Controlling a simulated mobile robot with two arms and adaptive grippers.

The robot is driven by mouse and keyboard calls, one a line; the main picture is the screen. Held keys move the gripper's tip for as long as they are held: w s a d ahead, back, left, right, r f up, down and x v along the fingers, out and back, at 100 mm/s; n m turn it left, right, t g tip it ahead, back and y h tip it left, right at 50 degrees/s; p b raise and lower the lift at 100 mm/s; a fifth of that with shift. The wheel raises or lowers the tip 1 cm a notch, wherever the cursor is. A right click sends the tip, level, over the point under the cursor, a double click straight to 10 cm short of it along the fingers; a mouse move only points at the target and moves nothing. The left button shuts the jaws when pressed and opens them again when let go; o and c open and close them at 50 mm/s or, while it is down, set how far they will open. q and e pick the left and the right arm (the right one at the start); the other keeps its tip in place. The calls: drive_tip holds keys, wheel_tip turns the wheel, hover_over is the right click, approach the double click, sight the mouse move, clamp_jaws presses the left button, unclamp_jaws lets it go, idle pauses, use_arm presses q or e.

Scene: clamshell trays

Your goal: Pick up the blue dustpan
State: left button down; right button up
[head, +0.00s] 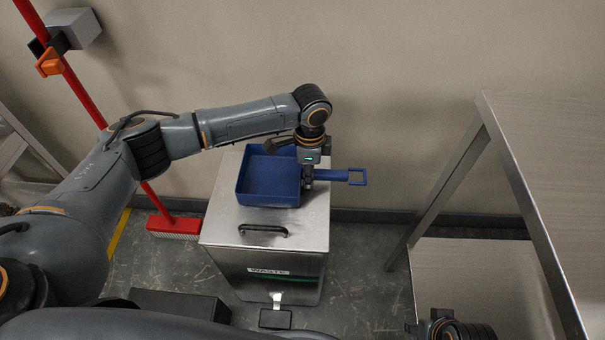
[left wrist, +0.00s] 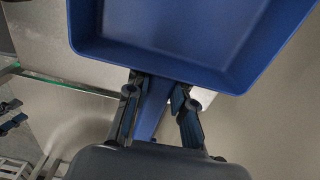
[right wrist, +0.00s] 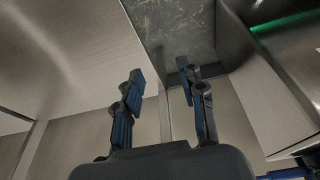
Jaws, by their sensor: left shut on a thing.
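The blue dustpan (head: 270,182) is over the lid of the steel waste bin (head: 222,222), with its handle pointing right; I cannot tell whether it touches the lid. Its tray also fills the top of the left wrist view (left wrist: 175,68). My left gripper (head: 308,180) is shut on the dustpan's handle, close to the tray, with the looped handle end sticking out to the right. In the left wrist view, the fingers (left wrist: 157,92) lie on both sides of the handle. My right gripper (right wrist: 160,78) is open and empty in the right wrist view.
A red broom (head: 172,223) leans against a wall holder (head: 72,30) at left. A steel table (head: 545,130) with a lower shelf stands at right. The wall is close behind the bin.

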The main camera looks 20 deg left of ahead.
use_arm(q)
wheel_tip(320, 180, up, 3)
drive_tip(key=shift+r+p, duration=0.1)
drive_tip(key=shift+p, duration=0.5)
drive_tip(key=s+d+r+p, duration=0.1)
drive_tip(key=s+r+p, duration=0.3)
drive_tip(key=s+r, duration=0.8)
use_arm(e)
drive_tip(key=s+f+g, duration=0.1)
drive_tip(key=s+f, duration=0.3)
drive_tip(key=f, duration=1.3)
use_arm(q)
drive_tip(key=w+a+r+n, duration=0.3)
drive_tip(key=a+r+n, duration=0.45)
drive_tip(key=n, duration=0.85)
drive_tip(key=s+r+p, duration=0.7)
drive_tip(key=r+p, duration=0.4)
drive_tip(key=p, duration=0.4)
drive_tip(key=shift+s+a+r+p, duration=0.25)
drive_tip(key=shift+s+r+p, duration=0.05)
drive_tip(key=shift+s+r, duration=0.1)
use_arm(e)
drive_tip(key=s+d+r+g, duration=0.1)
drive_tip(key=s+d+r, duration=0.1)
drive_tip(key=s, duration=1.3)
drive_tip(key=shift+s+d, duration=0.4)
drive_tip(key=shift+d, duration=0.2)
